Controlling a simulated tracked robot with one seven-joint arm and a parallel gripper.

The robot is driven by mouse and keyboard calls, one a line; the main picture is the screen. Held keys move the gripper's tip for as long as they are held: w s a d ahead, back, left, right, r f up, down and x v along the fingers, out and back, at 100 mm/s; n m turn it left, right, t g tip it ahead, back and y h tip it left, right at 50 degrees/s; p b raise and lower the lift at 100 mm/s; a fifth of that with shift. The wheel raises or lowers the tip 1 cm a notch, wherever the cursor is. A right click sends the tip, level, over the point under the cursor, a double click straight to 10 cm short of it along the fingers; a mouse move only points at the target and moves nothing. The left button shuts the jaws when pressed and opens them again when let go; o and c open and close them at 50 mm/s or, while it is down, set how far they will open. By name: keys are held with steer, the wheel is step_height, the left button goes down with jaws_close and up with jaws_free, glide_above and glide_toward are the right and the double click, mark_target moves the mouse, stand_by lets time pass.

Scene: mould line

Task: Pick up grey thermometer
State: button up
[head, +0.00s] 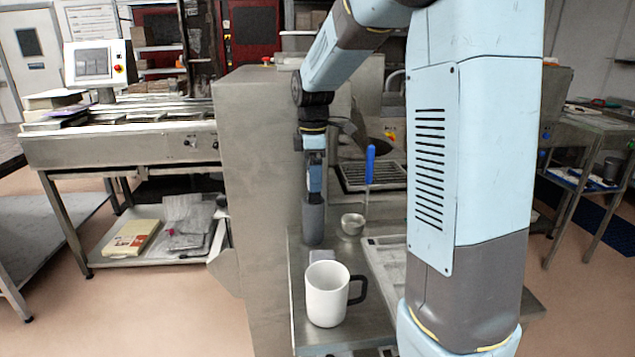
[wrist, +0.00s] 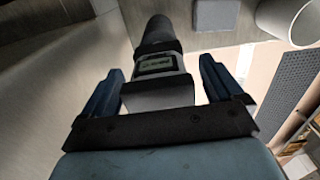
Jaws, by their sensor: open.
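The grey thermometer (wrist: 157,65) is between the two fingers of my gripper (wrist: 162,68) in the wrist view. It has a small display and a dark cylindrical end. A gap shows on both sides, so the fingers are apart from it. In the head view a grey cylinder, the thermometer (head: 313,222), stands upright on the steel table beside the machine wall. My gripper (head: 315,180) is open and points down over its upper part. The thermometer's top is partly hidden by the fingers in the head view.
A white mug (head: 325,295) with a dark handle stands in front, with a small grey block (head: 322,257) behind it. A small metal cup (head: 352,224) and a blue-handled tool (head: 370,165) are to the right. The steel machine wall (head: 255,180) is close on the left.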

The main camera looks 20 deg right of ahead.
steer(key=shift+f, duration=0.5)
steer(key=shift+c, duration=0.3)
steer(key=c, duration=1)
steer(key=shift+r, duration=0.15)
step_height(320, 180, up, 18)
steer(key=shift+f, duration=0.1)
